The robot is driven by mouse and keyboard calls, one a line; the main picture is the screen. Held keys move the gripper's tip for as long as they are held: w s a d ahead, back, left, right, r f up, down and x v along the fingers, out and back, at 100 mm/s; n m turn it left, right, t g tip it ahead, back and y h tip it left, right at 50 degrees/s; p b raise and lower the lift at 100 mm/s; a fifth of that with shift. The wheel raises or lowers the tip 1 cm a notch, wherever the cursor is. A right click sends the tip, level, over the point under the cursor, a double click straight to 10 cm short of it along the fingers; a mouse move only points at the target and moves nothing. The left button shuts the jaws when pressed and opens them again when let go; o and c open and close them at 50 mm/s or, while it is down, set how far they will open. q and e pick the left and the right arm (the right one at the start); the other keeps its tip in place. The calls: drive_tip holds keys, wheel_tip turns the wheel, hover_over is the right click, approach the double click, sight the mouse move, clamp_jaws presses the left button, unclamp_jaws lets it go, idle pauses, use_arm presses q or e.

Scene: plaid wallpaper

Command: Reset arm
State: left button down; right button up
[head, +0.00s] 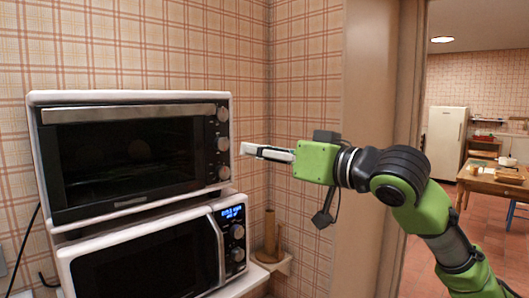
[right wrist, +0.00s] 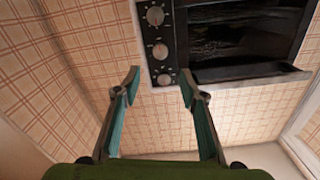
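My right arm comes in from the right in the head view. Its gripper (head: 246,150) points left, its tip close to the right side of the toaster oven (head: 130,155), near the knobs. In the right wrist view my right gripper (right wrist: 158,84) has its two fingers spread apart with nothing between them. The toaster oven also shows there (right wrist: 245,45), upside down beyond the fingertips, with its knobs and handle. Whether the fingers touch the oven cannot be told, but a gap appears in the head view. My left gripper is not in view.
A microwave (head: 150,255) stands under the oven on a white shelf. A wooden paper-towel holder (head: 270,235) stands to its right. A door frame (head: 375,120) rises behind my arm. Beyond it are a fridge (head: 446,140) and a wooden table (head: 495,182).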

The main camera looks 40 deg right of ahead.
idle(0.3)
